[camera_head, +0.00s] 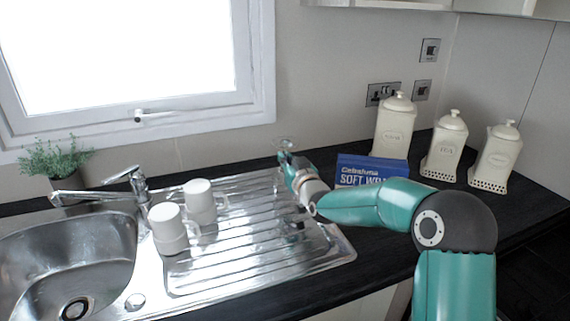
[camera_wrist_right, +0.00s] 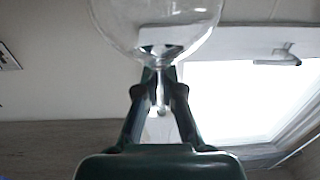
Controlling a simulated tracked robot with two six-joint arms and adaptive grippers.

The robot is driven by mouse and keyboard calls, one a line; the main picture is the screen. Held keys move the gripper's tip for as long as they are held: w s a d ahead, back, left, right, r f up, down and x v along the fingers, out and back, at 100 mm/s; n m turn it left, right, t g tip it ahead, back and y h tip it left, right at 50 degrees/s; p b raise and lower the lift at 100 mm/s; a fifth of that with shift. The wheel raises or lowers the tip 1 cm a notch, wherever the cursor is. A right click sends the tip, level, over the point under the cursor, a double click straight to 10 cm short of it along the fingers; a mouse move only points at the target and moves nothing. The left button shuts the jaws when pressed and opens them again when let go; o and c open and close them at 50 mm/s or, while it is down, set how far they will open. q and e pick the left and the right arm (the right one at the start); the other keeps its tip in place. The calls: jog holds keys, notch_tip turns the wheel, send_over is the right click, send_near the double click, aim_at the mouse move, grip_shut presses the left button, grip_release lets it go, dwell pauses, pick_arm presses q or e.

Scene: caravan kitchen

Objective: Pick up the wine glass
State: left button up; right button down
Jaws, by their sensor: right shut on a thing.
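The wine glass (camera_wrist_right: 160,25) is clear. In the right wrist view its bowl fills the top middle and its stem runs down between my fingers. In the head view only a faint part of the glass (camera_head: 285,143) shows above my right gripper (camera_head: 287,158), near the back wall behind the drainer. My right gripper (camera_wrist_right: 160,88) is shut on the stem just below the bowl. The foot of the glass is hidden in the head view, so I cannot tell whether it touches the counter. My left gripper is not in view.
Two white mugs (camera_head: 168,230) (camera_head: 200,203) stand on the steel drainer (camera_head: 255,245) beside the sink (camera_head: 65,260). A blue box (camera_head: 362,170) and three cream canisters (camera_head: 445,148) stand to the right. A plant (camera_head: 55,160) and tap (camera_head: 135,182) are at the left.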

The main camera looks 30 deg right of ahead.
notch_tip(320, 180, up, 12)
jog(key=shift+f, duration=0.1)
notch_tip(320, 180, up, 17)
jog(key=p, duration=1.2)
